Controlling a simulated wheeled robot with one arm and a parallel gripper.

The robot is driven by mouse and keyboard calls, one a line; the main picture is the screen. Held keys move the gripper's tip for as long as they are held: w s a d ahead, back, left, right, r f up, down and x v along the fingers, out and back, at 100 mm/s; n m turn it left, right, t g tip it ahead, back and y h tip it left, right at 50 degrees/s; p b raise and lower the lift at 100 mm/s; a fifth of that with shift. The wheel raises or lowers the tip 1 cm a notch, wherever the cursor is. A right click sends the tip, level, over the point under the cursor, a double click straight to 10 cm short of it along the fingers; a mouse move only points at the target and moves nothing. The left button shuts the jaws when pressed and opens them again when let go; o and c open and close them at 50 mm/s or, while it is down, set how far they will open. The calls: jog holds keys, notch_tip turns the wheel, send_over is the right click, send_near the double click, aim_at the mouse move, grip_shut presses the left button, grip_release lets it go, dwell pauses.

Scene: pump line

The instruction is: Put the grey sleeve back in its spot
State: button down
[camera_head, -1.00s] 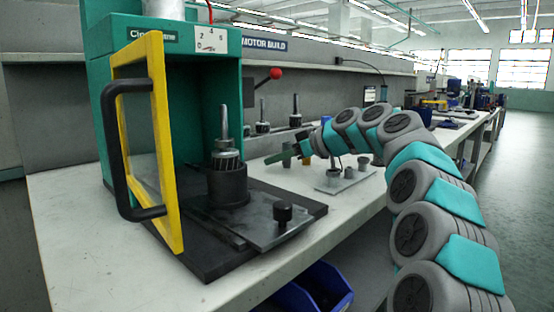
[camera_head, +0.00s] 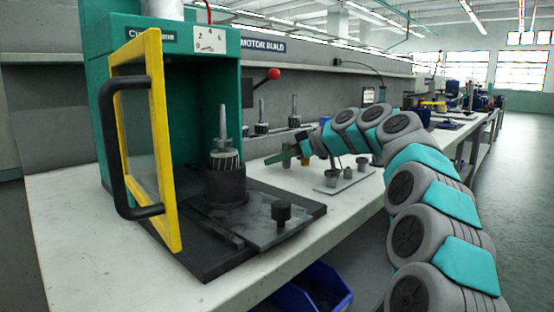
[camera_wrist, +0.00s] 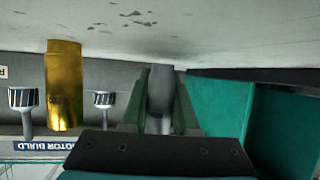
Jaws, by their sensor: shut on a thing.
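My gripper (camera_head: 284,156) is over the white bench, seen from the side in the head view. In the wrist view its green fingers (camera_wrist: 160,98) are shut on the grey sleeve (camera_wrist: 161,92), a smooth upright-looking piece between them. The fingers hide the sleeve in the head view. A small pale plate (camera_head: 345,184) with several grey cup-like parts stands on the bench to the right of my gripper. Which place belongs to the sleeve I cannot tell.
A green press with an open yellow-framed door (camera_head: 164,140) stands at the left, with a dark fixture (camera_head: 227,186) in front. A brass cylinder (camera_wrist: 63,85) is near my gripper. Rotors on shafts (camera_head: 261,128) stand behind.

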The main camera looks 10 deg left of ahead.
jog(key=shift+w+d+f, duration=0.15)
jog(key=shift+d+f, duration=0.05)
jog(key=shift+f, duration=0.1)
jog(key=shift+w+r, duration=0.1)
jog(key=shift+r, duration=0.55)
jog(key=shift+a, duration=0.1)
jog(key=shift+s+a+f+b, duration=0.15)
jog(key=shift+s+f+b, duration=0.1)
jog(key=shift+f+b, duration=0.25)
